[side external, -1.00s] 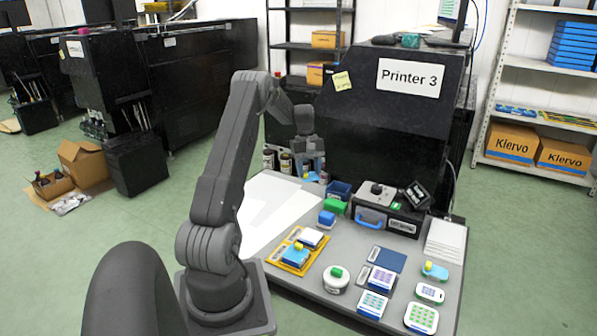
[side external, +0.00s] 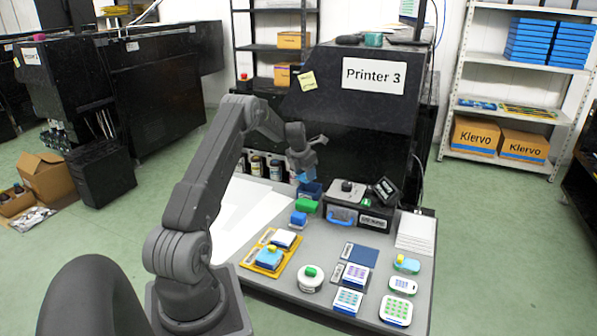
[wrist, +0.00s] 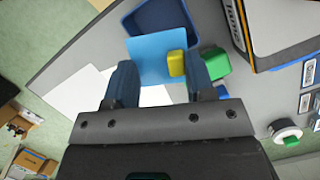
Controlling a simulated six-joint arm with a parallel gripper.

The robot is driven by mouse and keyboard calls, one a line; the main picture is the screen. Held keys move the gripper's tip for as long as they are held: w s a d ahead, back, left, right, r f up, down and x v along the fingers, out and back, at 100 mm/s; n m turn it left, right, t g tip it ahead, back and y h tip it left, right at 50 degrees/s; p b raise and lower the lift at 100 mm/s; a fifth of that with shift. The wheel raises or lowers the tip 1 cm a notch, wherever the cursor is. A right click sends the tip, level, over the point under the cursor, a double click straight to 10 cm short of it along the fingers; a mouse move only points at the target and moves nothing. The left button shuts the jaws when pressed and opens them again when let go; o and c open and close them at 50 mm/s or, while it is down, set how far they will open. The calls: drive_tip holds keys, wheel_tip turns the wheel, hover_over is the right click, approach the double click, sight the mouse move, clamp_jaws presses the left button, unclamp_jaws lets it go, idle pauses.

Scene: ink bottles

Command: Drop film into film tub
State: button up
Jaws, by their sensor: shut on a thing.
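The film is a light blue sheet (wrist: 150,52) with a yellow tab (wrist: 176,63). It hangs between the fingers of my gripper (wrist: 158,72), which is shut on it. In the side external view the film (side external: 306,174) shows as a small light blue patch under my gripper (side external: 302,168). The film tub (side external: 316,187) is a dark blue open box at the table's back edge. The film is above the tub. In the wrist view the tub (wrist: 188,13) shows beyond the film, which covers part of it.
A green block (side external: 307,205) and a blue block (side external: 298,218) are in front of the tub. Several bottles (side external: 257,165) stand behind to the left. White sheets (side external: 245,212) lie on the left.

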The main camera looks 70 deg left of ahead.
drive_tip(key=w+n, duration=0.1)
drive_tip(key=n, duration=0.1)
drive_tip(key=w+f+n+y, duration=0.1)
drive_tip(key=shift+a+f+n+g, duration=0.2)
drive_tip(key=shift+n+g, duration=0.1)
drive_tip(key=shift+n, duration=0.1)
drive_tip(key=shift+f, duration=1.9)
drive_tip(key=o, duration=0.5)
drive_tip(key=shift+c, duration=0.7)
drive_tip(key=shift+o, duration=0.4)
